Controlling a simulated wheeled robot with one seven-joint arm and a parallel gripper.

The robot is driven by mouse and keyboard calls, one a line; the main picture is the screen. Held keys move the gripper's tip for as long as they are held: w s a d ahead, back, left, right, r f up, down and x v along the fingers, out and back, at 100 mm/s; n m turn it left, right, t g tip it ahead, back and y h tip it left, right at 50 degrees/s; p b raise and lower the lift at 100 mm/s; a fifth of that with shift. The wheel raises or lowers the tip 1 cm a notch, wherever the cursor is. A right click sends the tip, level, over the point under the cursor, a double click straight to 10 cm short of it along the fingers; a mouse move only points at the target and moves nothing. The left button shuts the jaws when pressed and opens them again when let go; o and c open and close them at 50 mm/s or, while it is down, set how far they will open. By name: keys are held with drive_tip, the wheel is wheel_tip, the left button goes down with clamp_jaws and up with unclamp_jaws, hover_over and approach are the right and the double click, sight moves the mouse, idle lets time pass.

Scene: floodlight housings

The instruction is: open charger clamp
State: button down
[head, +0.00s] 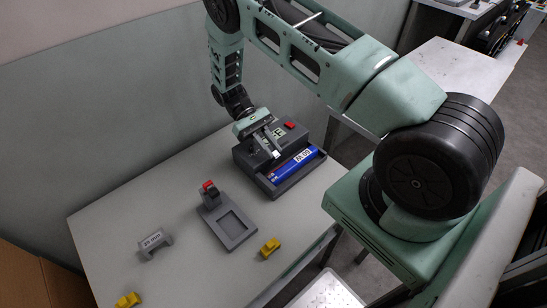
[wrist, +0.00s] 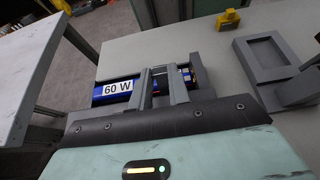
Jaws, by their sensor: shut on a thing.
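The charger (head: 262,165) is a dark grey box with a tray along its front, at the back of the table. A blue battery (head: 294,163) lies in that tray; its "60 W" label shows in the wrist view (wrist: 117,87). My gripper (head: 275,153) is down at the charger, just behind the battery. In the wrist view my two fingers (wrist: 162,82) reach across the battery, close together, with a dark part between them. My gripper is shut on this part, which appears to be the charger clamp, mostly hidden by the fingers.
A red button (head: 290,125) sits on top of the charger. In front stands a grey fixture (head: 230,226) with a red-tipped black lever (head: 209,187). A grey labelled block (head: 154,243) and two yellow pieces (head: 270,247) (head: 128,299) lie on the table. A wall runs behind.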

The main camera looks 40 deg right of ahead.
drive_tip(key=shift+w+f+g+b, duration=0.3)
drive_tip(key=shift+w+g+b, duration=0.2)
drive_tip(key=shift+g+b, duration=0.55)
drive_tip(key=c, duration=1.3)
unclamp_jaws()
drive_tip(key=shift+r, duration=0.1)
wheel_tip(320, 180, up, 10)
drive_tip(key=shift+b, duration=1.05)
drive_tip(key=shift+a, duration=0.1)
